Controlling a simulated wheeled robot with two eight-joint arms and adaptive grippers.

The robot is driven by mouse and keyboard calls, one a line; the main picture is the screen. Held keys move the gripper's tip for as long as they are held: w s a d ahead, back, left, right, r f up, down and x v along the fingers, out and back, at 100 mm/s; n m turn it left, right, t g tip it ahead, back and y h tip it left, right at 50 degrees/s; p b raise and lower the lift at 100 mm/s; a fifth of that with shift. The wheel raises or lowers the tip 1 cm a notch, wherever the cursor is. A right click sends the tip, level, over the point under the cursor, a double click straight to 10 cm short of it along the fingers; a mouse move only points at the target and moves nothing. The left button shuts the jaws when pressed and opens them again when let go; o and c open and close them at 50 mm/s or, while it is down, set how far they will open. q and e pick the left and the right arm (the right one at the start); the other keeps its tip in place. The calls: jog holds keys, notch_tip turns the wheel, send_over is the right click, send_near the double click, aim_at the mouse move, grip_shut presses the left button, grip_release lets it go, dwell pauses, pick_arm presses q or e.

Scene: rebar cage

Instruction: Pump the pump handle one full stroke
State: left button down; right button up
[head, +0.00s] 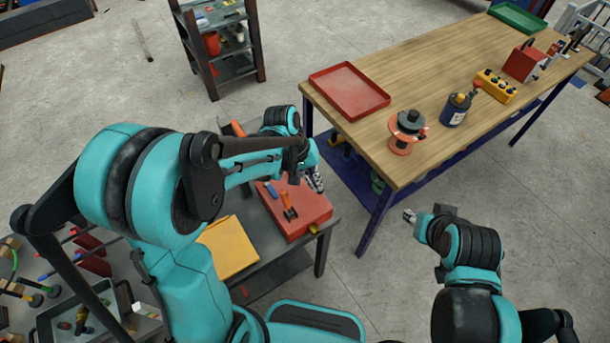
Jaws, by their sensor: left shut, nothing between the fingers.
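I cannot make out a pump handle with certainty. A red box-shaped unit (524,63) with grey metal parts at its right side stands at the far right end of the wooden workbench; it may be the pump, but it is too small to tell. My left gripper (317,180) is shut and empty, above the right part of a red case (308,219) on the grey cart, well away from that unit. My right gripper (409,216) is over the floor in front of the workbench; its fingers are too small to read.
The wooden workbench (425,70) carries a red tray (349,91), an orange spool (402,143), a dark blue canister (455,110), a yellow control box (495,86) and a green tray (517,18). A dark shelf (233,72) stands behind. Floor between cart and workbench is clear.

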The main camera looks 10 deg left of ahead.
pick_arm(q)
jog(key=shift+s+d+f+b, duration=0.2)
jog(key=shift+f+b, duration=0.4)
jog(key=shift+f, duration=0.15)
jog(key=shift+s+d+f+b, duration=0.15)
jog(key=shift+d+f+b, duration=0.05)
jog(key=shift+f+b, duration=0.4)
jog(key=shift+s+d+f+b, duration=0.1)
jog(key=shift+s+f+b, duration=0.05)
jog(key=shift+f+b, duration=0.5)
jog(key=shift+f, duration=0.1)
jog(key=shift+d+f+b, duration=0.1)
jog(key=shift+f+b, duration=0.45)
jog(key=shift+b, duration=0.05)
